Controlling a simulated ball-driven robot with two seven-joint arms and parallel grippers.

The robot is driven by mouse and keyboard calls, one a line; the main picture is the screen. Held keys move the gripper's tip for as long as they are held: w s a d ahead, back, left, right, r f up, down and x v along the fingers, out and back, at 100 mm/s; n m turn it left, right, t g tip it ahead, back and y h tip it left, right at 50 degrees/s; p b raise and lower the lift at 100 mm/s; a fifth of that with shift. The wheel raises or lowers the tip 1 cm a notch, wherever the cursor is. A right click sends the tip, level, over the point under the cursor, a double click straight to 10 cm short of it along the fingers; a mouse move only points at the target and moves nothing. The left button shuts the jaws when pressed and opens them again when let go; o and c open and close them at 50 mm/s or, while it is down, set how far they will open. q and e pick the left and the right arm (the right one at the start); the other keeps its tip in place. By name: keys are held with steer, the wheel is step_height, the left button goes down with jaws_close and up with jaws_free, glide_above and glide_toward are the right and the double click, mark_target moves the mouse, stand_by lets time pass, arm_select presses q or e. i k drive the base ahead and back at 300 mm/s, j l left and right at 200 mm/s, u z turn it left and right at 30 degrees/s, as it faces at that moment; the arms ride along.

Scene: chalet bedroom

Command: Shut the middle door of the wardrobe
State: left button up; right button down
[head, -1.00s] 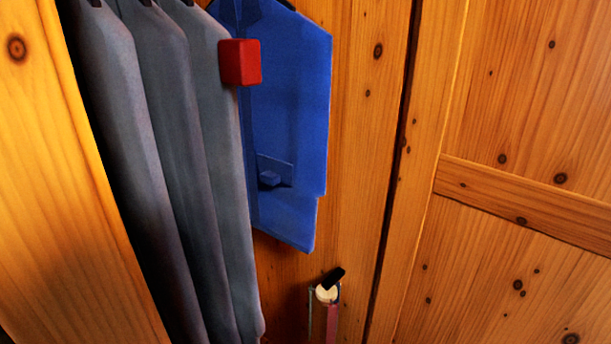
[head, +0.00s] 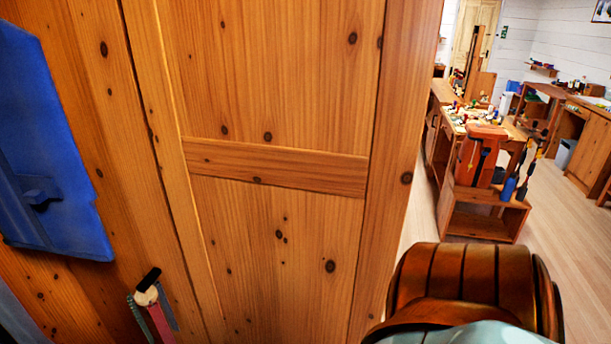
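A knotty pine wardrobe door panel (head: 275,225) with a horizontal cross rail (head: 275,165) fills the middle of the head view. Its right edge stands free, with the room showing beyond it. A narrow dark seam runs along its left side, where it meets a plain pine wall (head: 105,130) of the wardrobe. The door appears to stand open, swung out towards me; I cannot tell from this view alone which of the doors it is. Its top and bottom are out of view. Neither of my grippers is in view.
A blue item (head: 50,150) hangs at the left, beside a pale peg (head: 147,296) with straps on it. Right of the door are open wooden floor (head: 405,215), a low shelf unit (head: 480,222) with a reddish-brown case (head: 478,155), and workbenches further back.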

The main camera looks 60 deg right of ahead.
mark_target(286, 135)
steer(key=k+l+u, duration=0.2)
steer(key=l, duration=0.35)
steer(key=k+l+u, duration=0.2)
steer(key=k+l, duration=0.15)
steer(key=l, duration=0.2)
steer(key=k+l+u, duration=0.25)
steer(key=l, duration=0.25)
steer(key=k+l+u, duration=0.1)
steer(key=l, duration=0.3)
steer(key=k+l, duration=0.1)
steer(key=l, duration=0.3)
steer(key=k+l+u, duration=0.15)
steer(key=l, duration=0.6)
steer(key=k+l+u, duration=0.15)
steer(key=l, duration=0.25)
